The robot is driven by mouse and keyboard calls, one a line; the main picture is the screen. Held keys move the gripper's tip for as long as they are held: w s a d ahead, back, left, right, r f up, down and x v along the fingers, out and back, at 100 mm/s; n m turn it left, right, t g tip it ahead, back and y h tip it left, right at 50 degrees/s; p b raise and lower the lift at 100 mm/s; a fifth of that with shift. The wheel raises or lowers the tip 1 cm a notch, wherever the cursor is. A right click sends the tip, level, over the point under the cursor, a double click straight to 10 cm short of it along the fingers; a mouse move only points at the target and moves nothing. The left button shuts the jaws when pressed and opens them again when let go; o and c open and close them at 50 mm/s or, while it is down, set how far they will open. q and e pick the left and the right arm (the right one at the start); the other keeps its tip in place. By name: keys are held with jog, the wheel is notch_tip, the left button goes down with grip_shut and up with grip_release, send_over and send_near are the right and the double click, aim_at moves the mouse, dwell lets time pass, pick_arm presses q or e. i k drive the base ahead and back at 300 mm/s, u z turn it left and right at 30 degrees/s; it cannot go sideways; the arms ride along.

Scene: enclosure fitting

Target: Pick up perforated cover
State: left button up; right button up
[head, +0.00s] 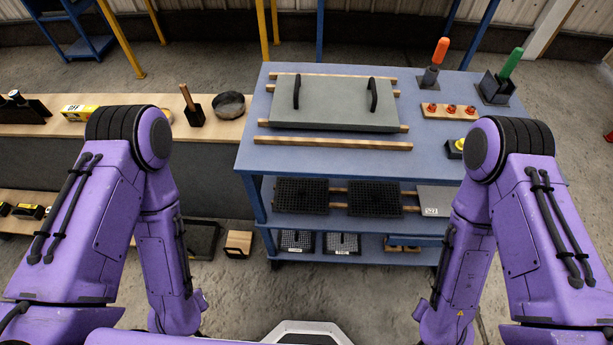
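Two dark perforated panels lie side by side on the middle shelf of the blue cart, a left one (301,197) and a right one (375,199), with wooden strips showing between them. Two smaller dark perforated pieces with white labels, one on the left (297,241) and one on the right (342,244), are on the bottom shelf. I cannot tell which of these is the named cover. Both my purple arms hang bent at the sides of the view, and neither gripper shows.
The blue cart's top (260,158) carries a grey plate with two black handles (337,104) on wooden strips, and red knobs on a board (448,111). A grey labelled panel (438,199) lies right on the middle shelf. A wooden bench (215,130) stands left. Floor before the cart is partly clear.

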aim_at(292, 194)
jog(key=u, duration=0.05)
jog(key=k, duration=1.1)
jog(key=z, duration=0.7)
jog(key=i, duration=1.35)
jog(key=u, duration=0.7)
